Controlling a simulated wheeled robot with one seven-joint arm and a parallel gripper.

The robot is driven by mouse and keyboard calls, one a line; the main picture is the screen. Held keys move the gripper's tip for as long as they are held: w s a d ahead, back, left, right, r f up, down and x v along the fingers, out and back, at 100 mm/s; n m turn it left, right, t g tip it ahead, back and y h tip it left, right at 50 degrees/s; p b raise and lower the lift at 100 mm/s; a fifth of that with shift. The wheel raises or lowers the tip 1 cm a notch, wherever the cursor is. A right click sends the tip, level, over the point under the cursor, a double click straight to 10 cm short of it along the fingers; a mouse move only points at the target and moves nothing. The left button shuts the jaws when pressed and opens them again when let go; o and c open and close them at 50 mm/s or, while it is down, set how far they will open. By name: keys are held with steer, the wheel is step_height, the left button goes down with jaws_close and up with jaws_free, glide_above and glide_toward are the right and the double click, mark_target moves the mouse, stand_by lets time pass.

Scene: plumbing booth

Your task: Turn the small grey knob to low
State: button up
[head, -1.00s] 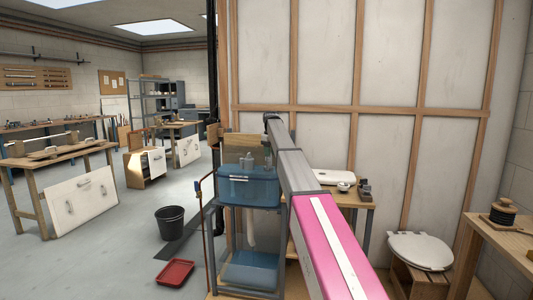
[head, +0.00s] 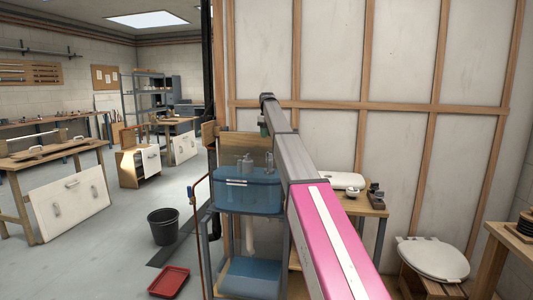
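I cannot make out the small grey knob in the head view; it is too small to tell or hidden. My arm, with a pink near link and a grey far link, reaches forward and up-left. Its far end (head: 265,118) bends down in front of the wooden-framed wall panels (head: 332,55), above and behind the blue basin (head: 246,188). The fingers cannot be made out, so open or shut does not show. Grey fittings (head: 245,163) stand at the basin's back. My arm covers part of the space right of the basin.
A wooden bench (head: 372,211) with a white dish (head: 347,181) and small dark parts (head: 376,199) stands behind my arm. A white toilet seat (head: 433,258) is at right. A black bucket (head: 163,225) and red tray (head: 169,281) lie on the floor at left, with free floor around.

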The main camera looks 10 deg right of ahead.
step_height(320, 180, down, 11)
steer(key=shift+r, duration=0.15)
stand_by(0.4)
steer(key=shift+c, duration=0.3)
steer(key=c, duration=0.6)
